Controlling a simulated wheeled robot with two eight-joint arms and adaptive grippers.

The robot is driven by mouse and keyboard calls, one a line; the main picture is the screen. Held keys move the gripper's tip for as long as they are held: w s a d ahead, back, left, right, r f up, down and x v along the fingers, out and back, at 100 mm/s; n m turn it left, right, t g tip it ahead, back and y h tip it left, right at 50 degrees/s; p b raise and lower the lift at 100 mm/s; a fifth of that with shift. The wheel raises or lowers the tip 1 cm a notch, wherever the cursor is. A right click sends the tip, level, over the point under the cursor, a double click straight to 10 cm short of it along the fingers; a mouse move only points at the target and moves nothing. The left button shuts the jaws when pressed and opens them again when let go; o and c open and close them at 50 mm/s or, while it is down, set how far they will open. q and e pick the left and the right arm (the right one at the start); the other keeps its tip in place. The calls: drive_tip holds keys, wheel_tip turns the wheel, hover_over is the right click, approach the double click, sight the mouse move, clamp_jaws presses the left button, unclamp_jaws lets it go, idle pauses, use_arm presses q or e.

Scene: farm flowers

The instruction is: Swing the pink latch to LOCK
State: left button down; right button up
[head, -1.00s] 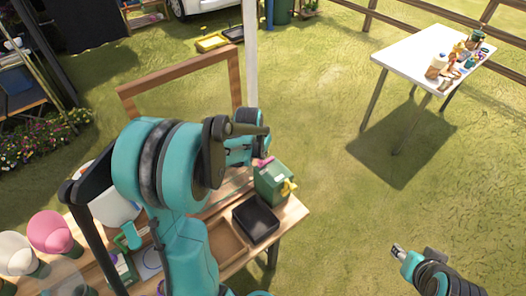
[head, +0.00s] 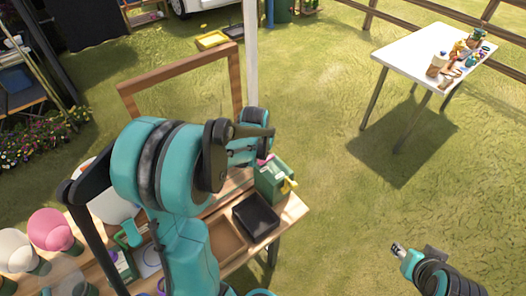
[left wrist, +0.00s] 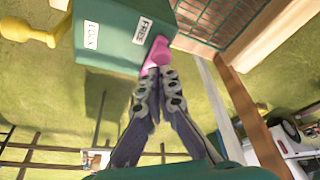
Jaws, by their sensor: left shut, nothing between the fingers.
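The green box (head: 272,182) stands at the right end of the wooden bench, and a bit of the pink latch (head: 264,159) shows at its top. In the left wrist view the green box (left wrist: 120,30) fills the upper middle, with a LOCK label at left and a FREE label to its right. The pink latch (left wrist: 158,51) lies beside the FREE label. My left gripper (left wrist: 157,76) is shut and empty, its fingertips at the latch's end; whether they touch is unclear. My left arm hides its fingers in the head view. My right gripper (head: 398,250) hangs over grass, away from the box.
A yellow handle (head: 288,186) sticks out of the box's side. A black tray (head: 256,216) stands in front of the box. A wooden frame (head: 180,73) rises behind the bench. A white table (head: 412,58) with several items stands far right.

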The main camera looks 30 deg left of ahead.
sight(268, 161)
use_arm(q)
drive_tip(key=shift+s+d+n+y, duration=0.1)
drive_tip(key=shift+d+n+y, duration=0.2)
drive_tip(key=shift+n, duration=0.55)
drive_tip(key=shift+s+d+n+y, duration=0.1)
drive_tip(key=shift+d+n+y, duration=0.2)
drive_tip(key=shift+n, duration=0.55)
drive_tip(key=n, duration=0.1)
drive_tip(key=d+n+g, duration=0.1)
drive_tip(key=n, duration=0.1)
drive_tip(key=n+y+b, duration=0.1)
drive_tip(key=shift+w+d, duration=0.1)
drive_tip(key=shift+d, duration=0.35)
drive_tip(key=shift+w+d, duration=0.15)
drive_tip(key=shift+d, duration=0.05)
drive_tip(key=shift+a, duration=0.1)
drive_tip(key=shift+w+a, duration=0.45)
drive_tip(key=shift+a, duration=0.1)
